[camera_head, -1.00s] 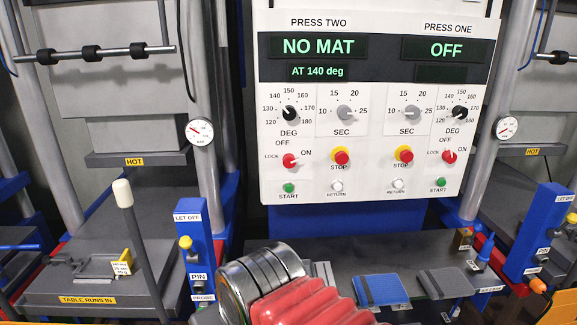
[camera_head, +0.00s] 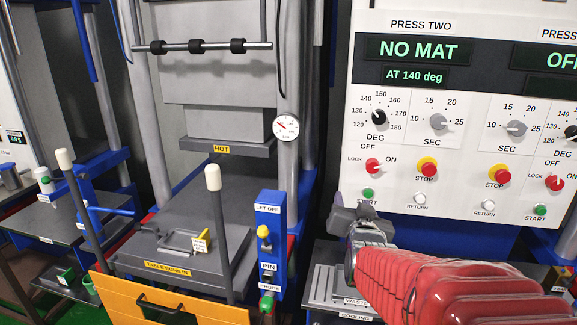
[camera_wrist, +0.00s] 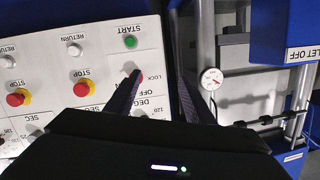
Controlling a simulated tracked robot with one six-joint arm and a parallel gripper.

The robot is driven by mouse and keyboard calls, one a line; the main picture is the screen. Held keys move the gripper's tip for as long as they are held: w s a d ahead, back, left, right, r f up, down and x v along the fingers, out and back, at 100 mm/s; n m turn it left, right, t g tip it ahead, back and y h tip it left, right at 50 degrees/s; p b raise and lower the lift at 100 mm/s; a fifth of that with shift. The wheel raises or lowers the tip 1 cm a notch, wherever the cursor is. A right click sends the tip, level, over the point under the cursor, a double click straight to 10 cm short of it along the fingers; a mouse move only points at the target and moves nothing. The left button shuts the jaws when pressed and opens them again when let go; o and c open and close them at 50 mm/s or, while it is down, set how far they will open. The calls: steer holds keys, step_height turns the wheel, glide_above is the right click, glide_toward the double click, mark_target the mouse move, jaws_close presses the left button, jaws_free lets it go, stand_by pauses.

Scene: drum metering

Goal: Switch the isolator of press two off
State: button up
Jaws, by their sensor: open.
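The press two isolator (camera_head: 373,166) is a small red knob at the lower left of the white control panel, with LOCK, OFF and ON around it. Its pale pointer appears turned towards ON.
The press two stop button (camera_head: 427,168) and start button (camera_head: 368,194) are close to the isolator. The press one isolator (camera_head: 554,183) is further right. The display (camera_head: 418,50) reads NO MAT. A gauge (camera_head: 286,127) and a blue LET OFF post (camera_head: 269,245) stand left.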

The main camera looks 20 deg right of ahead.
steer(key=d+r+m+h, duration=0.1)
steer(key=d+m+h, duration=0.1)
steer(key=d, duration=0.4)
steer(key=shift+s+r+t+h, duration=0.3)
steer(key=shift+s+r+h, duration=0.05)
steer(key=shift+r+h, duration=0.05)
steer(key=shift+w, duration=0.1)
